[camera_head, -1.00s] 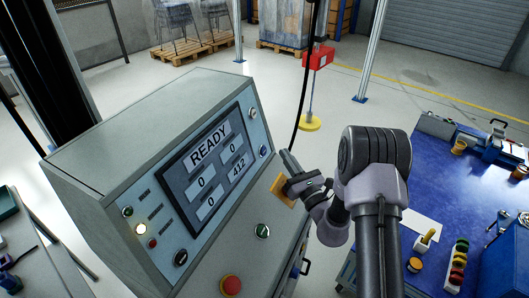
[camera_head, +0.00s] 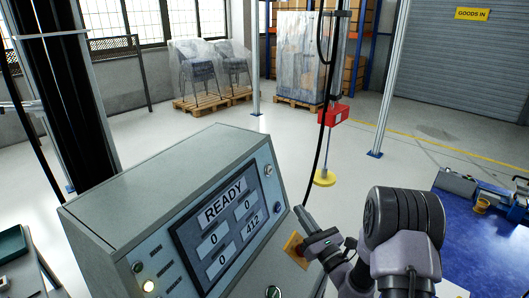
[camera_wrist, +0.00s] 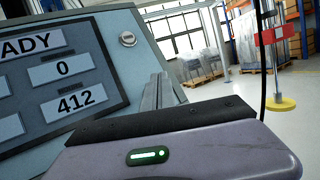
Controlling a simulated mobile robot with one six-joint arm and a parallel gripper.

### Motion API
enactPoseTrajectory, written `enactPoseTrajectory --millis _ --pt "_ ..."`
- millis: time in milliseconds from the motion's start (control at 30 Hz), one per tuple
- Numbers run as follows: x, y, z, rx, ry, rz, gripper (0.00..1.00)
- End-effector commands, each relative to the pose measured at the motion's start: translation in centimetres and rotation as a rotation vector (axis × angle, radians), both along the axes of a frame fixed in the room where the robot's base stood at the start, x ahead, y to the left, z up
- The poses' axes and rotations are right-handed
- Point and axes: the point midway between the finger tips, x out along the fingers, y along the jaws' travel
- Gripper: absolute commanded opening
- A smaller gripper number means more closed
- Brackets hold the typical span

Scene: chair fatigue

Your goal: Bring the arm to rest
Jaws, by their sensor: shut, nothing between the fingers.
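My gripper (camera_head: 302,215) is shut and empty. In the head view it points up and to the left, beside the right edge of the grey control console (camera_head: 150,185). In the wrist view the closed fingers (camera_wrist: 157,92) stand in front of the console's right side. Whether they touch it I cannot tell. The console screen (camera_head: 228,228) reads READY, with zeros and 412. My arm comes up from the lower right of the head view.
A hanging black cable (camera_head: 318,150) and a red box (camera_head: 334,115) on a yellow-footed post are beyond. A blue bench (camera_head: 470,235) stands right. Wrapped chairs (camera_head: 195,65) stand on pallets at the back.

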Motion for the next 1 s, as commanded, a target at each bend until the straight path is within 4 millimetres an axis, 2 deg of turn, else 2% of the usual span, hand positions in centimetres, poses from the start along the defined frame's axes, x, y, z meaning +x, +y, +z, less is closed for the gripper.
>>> enactPoseTrajectory --millis 67,100,167,200,267,300,367,400,467,500,567,633,733,833,1000 --pt "-1.2 3.6 3.6 -0.061 -0.034 0.133 0.00" --pt "-2.6 6.2 5.9 -0.116 -0.056 0.234 0.00" --pt "-5.8 10.4 9.1 -0.228 -0.089 0.406 0.00" --pt "-8.7 13.0 10.8 -0.321 -0.113 0.522 0.00" --pt "-13.7 16.2 12.5 -0.490 -0.150 0.692 0.00" --pt "-17.5 17.7 13.0 -0.628 -0.177 0.802 0.00" --pt "-23.2 18.6 12.9 -0.873 -0.220 0.945 0.00" --pt "-26.6 18.3 12.3 -1.047 -0.246 1.018 0.00" --pt "-30.6 16.5 11.1 -1.325 -0.286 1.088 0.00" --pt "-32.5 14.8 10.3 -1.511 -0.312 1.109 0.00" --pt "-34.2 11.8 9.7 -1.774 -0.349 1.103 0.00" --pt "-35.0 8.7 9.7 -2.033 -0.384 1.058 0.00" --pt "-35.2 5.6 10.4 -2.285 -0.418 0.977 0.00" --pt "-35.2 4.2 11.0 -2.399 -0.433 0.927 0.00" --pt "-35.1 3.9 11.1 -2.420 -0.434 0.921 0.00"
